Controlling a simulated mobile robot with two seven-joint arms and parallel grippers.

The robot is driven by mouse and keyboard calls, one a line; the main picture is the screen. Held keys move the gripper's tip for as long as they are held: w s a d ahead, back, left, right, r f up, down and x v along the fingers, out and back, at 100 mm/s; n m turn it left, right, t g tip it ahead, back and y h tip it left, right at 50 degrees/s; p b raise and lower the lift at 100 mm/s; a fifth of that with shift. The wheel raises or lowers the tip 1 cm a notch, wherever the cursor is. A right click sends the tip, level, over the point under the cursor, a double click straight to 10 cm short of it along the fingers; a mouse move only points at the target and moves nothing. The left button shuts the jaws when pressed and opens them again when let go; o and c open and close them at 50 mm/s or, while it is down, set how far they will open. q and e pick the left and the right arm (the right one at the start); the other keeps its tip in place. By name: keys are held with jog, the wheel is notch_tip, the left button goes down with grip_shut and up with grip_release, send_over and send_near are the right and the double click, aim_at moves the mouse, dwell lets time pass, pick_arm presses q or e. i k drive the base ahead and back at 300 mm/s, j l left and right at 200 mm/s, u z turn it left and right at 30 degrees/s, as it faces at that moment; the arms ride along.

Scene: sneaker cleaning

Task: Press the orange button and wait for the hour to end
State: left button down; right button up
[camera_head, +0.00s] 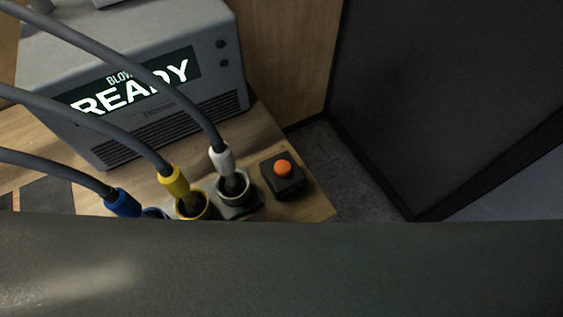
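The orange button (283,167) sits on a small black box (285,184) near the right corner of the wooden table. It stands up from the box and nothing touches it. Behind it to the left is a grey machine (180,60) whose lit display (135,86) reads "READY", with a smaller word starting "BLOW" above it. Neither of my grippers shows in the view. A large dark grey surface fills the bottom of the view and hides the table's front part; I cannot tell what it is.
Three hoses with white (221,160), yellow (174,181) and blue (122,203) ends stand in holders left of the button. The wooden table (310,207) ends just right of the button box. A dark panel (430,90) stands beyond that edge, over grey floor (345,165).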

aim_at(283, 168)
jog(key=l+u, duration=0.2)
jog(key=l, duration=0.5)
jog(key=k+l+u, duration=0.15)
jog(key=l, duration=0.55)
jog(key=l+u, duration=0.2)
jog(key=l, duration=0.5)
